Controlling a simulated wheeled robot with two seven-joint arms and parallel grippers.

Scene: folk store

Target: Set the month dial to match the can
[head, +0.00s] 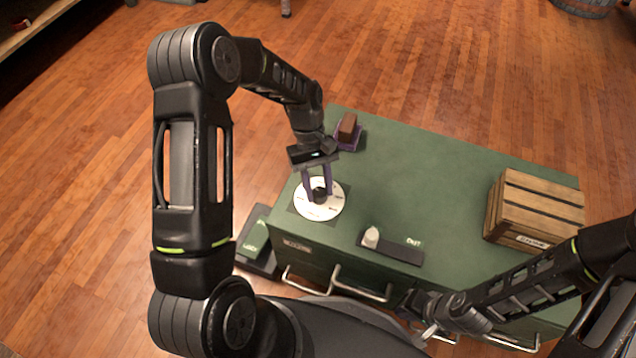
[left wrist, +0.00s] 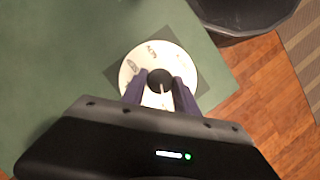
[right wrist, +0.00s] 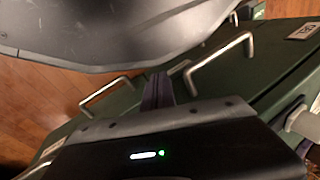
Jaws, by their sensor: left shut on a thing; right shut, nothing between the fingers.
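The month dial (head: 332,207) is a white disc with dark lettering on a dark square plate at the left end of the green cabinet top. It also shows in the left wrist view (left wrist: 136,63), where the lettering is too blurred to read surely. My left gripper (head: 318,190) points down and is shut on the dial's black knob (left wrist: 160,81). A small pale can-like object (head: 371,237) stands on a dark strip marked "OUT" near the front edge; I cannot read a month on it. My right gripper (right wrist: 158,90) is shut and empty, low in front of the cabinet's drawers.
A wooden crate (head: 535,207) stands on the right of the green top (head: 430,170). A brown block on a purple base (head: 348,132) is at the back left. Metal drawer handles (head: 362,288) stick out in front. The top's middle is clear.

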